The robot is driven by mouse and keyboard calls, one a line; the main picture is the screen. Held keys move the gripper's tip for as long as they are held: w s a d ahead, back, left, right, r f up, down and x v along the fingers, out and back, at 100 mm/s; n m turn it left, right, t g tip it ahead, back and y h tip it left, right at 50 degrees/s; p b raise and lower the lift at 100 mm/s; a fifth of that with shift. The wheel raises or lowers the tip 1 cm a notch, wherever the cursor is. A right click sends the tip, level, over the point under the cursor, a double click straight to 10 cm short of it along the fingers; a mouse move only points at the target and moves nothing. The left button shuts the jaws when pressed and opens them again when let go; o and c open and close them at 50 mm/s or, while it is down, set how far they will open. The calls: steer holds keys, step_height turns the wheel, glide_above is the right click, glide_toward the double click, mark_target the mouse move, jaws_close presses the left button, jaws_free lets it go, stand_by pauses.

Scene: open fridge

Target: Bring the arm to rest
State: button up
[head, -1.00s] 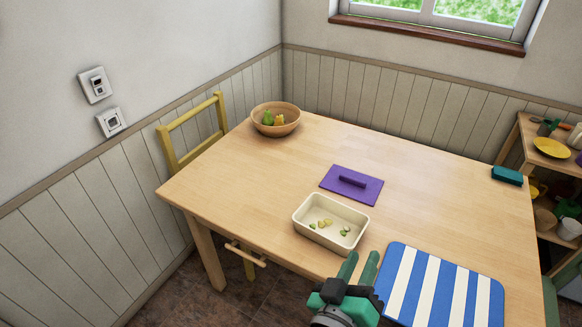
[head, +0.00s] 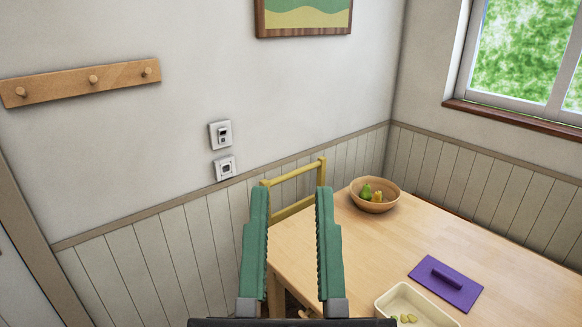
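My gripper (head: 291,192) is large at the lower middle of the head view, its two green fingers pointing up and standing well apart. Nothing is between the fingers except the view of the chair and table behind. The gripper is raised in front of the table's left end and hides part of it. The rest of my arm is below the picture edge.
The wooden table (head: 522,274) fills the lower right. On it are a bowl (head: 374,206) with fruit, a purple lid (head: 446,283) and a cream dish (head: 385,304) with small pieces inside. A yellow chair (head: 293,173) stands behind the table's left end. The wall side at left is free.

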step_height(320, 180, up, 41)
steer(key=p, duration=3.8)
steer(key=shift+a+y+p, duration=0.3)
steer(key=shift+y+p, duration=0.1)
